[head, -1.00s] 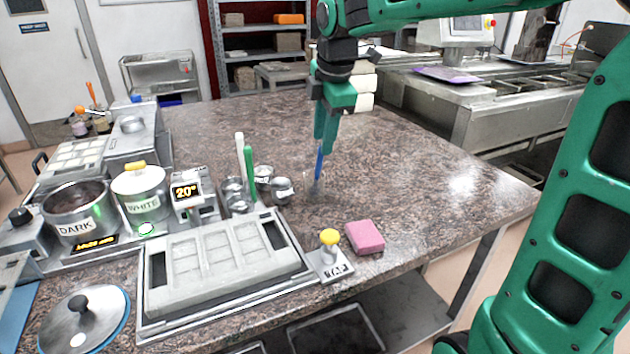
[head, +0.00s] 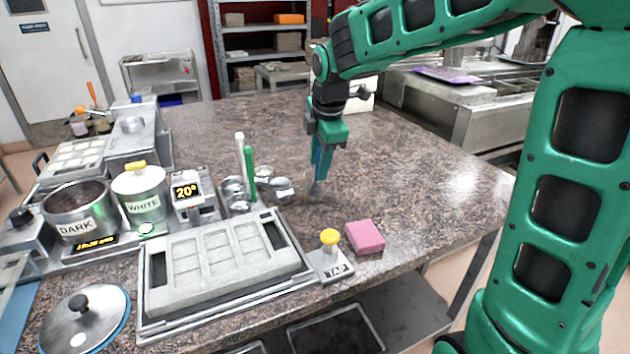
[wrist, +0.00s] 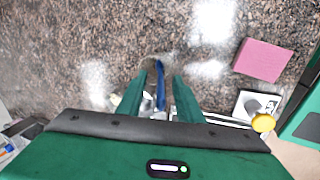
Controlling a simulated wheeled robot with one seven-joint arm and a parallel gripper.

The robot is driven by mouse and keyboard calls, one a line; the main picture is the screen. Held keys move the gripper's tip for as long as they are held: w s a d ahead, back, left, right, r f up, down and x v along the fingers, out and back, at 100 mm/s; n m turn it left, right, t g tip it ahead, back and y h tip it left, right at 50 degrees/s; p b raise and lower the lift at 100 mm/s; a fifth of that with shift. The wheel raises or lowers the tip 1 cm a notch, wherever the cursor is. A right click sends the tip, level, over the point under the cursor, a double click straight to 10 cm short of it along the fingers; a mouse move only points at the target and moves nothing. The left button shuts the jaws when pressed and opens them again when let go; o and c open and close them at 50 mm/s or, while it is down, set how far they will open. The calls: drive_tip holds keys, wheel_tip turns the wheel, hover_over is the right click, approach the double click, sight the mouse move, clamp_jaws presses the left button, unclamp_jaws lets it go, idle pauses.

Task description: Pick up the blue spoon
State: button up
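The blue spoon (head: 317,160) stands close to upright over the brown stone counter, its grey lower end (head: 316,189) near the counter. What holds it up is too faint to tell. My gripper (head: 322,176) points down around its handle, and its green fingers hide part of it in the head view. The gripper looks open, not closed on the handle.
Small metal cups (head: 281,189) and upright white (head: 239,150) and green (head: 249,172) sticks stand left of the gripper. A grey mould (head: 220,262), a pink block (head: 365,237) and a yellow-knobbed TAP piece (head: 330,254) lie nearer. The counter (head: 430,180) to the right is clear.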

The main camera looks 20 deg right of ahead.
clamp_jaws()
drive_tip(key=shift+r, duration=0.1)
